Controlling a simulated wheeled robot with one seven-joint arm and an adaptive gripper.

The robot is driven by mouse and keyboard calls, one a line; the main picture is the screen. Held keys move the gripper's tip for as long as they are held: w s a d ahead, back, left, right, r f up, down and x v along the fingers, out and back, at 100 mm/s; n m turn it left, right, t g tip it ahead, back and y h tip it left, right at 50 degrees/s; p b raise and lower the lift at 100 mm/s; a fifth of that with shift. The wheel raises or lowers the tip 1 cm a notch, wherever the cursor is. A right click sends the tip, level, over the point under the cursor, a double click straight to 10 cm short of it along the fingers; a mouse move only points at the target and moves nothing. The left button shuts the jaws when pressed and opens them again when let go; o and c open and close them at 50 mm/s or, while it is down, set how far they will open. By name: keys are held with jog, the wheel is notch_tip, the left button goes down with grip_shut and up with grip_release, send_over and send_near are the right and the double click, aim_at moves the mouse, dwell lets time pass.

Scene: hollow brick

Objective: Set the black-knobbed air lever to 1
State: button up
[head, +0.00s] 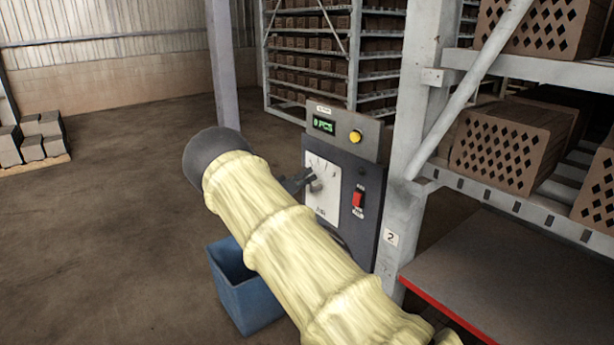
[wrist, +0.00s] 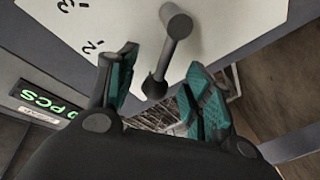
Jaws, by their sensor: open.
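The grey control box (head: 345,130) stands beside the rack post, with a white dial plate (head: 322,205) on its front. The air lever (head: 316,184) is small and partly hidden by my gripper in the head view. In the wrist view the lever (wrist: 176,45) runs from a round grey pivot to a dark end, which lies between my fingers. My gripper (wrist: 155,90) is open, its teal pads on either side of that end with visible gaps. In the head view my gripper (head: 297,182) is at the dial's left edge. Dial numbers are rotated in the wrist view; the lever's exact setting is unclear.
The box also has a green display (head: 323,125) reading 0 PCS, a yellow button (head: 355,136) and a red switch (head: 358,198). A blue bin (head: 240,295) stands below. The rack post (head: 405,150) and shelves of hollow bricks (head: 510,150) are close on the right.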

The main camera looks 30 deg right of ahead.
jog(key=shift+x, duration=1.05)
jog(key=shift+c, duration=0.4)
grip_shut()
